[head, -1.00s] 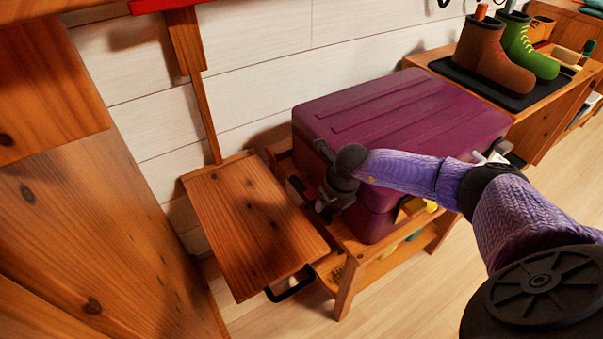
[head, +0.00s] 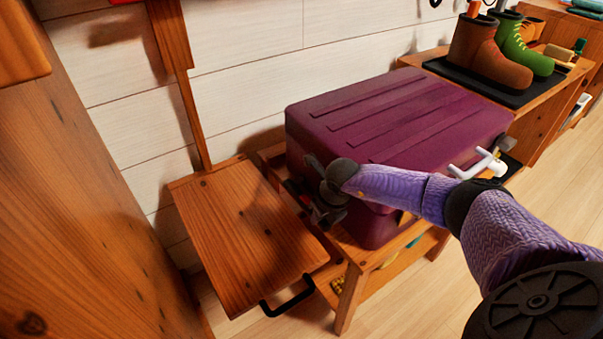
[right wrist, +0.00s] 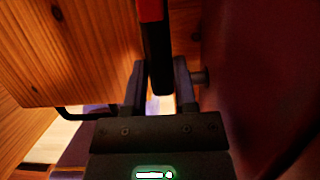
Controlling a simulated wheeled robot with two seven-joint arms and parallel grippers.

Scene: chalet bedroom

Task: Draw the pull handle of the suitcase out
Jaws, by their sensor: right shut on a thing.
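The purple suitcase (head: 400,115) lies flat on a low wooden rack (head: 352,290). My right gripper (head: 325,213) is at the suitcase's left end, low beside its side wall, with my purple-sleeved arm crossing in front of the suitcase. In the right wrist view the gripper (right wrist: 160,78) is shut on a dark upright bar with a red upper part, the pull handle (right wrist: 156,45). The dark red suitcase wall (right wrist: 250,80) is close on the right there. How far the handle stands out is hard to tell. My left gripper is not in view.
A wooden box-like piece with a flat top (head: 245,235) and black handle (head: 288,300) stands close left of the suitcase. A white bar (head: 480,163) shows at the suitcase's right front. Boots (head: 490,55) stand on a bench behind. Floor at right is clear.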

